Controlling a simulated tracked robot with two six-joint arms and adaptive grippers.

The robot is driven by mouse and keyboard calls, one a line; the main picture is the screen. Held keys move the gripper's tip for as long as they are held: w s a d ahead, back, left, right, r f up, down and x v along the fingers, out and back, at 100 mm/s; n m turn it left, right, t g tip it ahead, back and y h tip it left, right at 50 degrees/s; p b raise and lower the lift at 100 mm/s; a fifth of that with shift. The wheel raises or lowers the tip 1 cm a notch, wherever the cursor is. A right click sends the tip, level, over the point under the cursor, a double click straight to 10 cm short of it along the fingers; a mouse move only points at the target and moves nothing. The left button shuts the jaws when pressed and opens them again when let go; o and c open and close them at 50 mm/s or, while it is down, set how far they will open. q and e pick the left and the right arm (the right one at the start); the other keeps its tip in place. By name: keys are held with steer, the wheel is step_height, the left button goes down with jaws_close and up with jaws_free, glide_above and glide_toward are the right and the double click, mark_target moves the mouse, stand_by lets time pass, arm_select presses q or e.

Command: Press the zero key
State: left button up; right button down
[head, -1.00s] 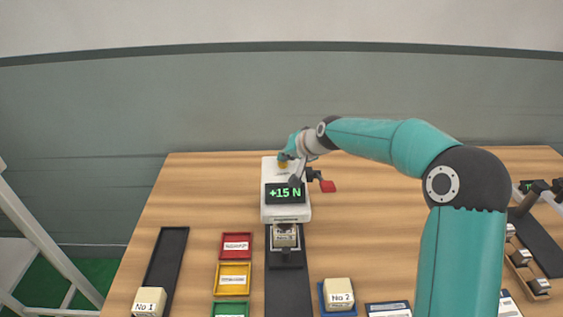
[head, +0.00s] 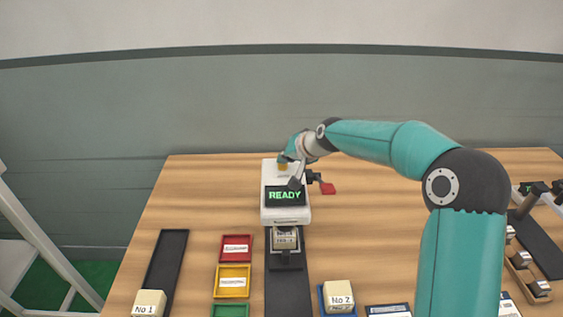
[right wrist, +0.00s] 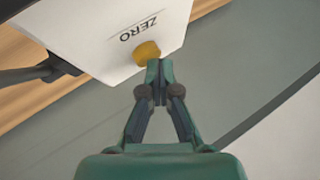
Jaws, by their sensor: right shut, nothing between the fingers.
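The white force gauge (head: 270,212) stands at the middle of the table, and its display (head: 286,196) reads "READY" in green. The zero key is a round yellow button (right wrist: 147,52) beside the printed word "ZERO" in the right wrist view; part of it shows in the head view (head: 283,167). My right gripper (right wrist: 159,66) is shut and empty, its tips at the edge of the key. I cannot tell whether they touch it. My right arm reaches over the gauge from the right. My left gripper is not in view.
A red-ended lever (head: 328,189) sticks out right of the gauge. A metal block (head: 285,238) sits in a fixture before it. Red (head: 236,242) and yellow (head: 233,274) trays lie left. Blocks No 1 (head: 149,302) and No 2 (head: 339,298) stand in front.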

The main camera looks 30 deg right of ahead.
steer(key=shift+r+p, duration=0.55)
steer(key=shift+r, duration=0.4)
step_height(320, 180, up, 5)
steer(key=p, duration=0.4)
stand_by(0.6)
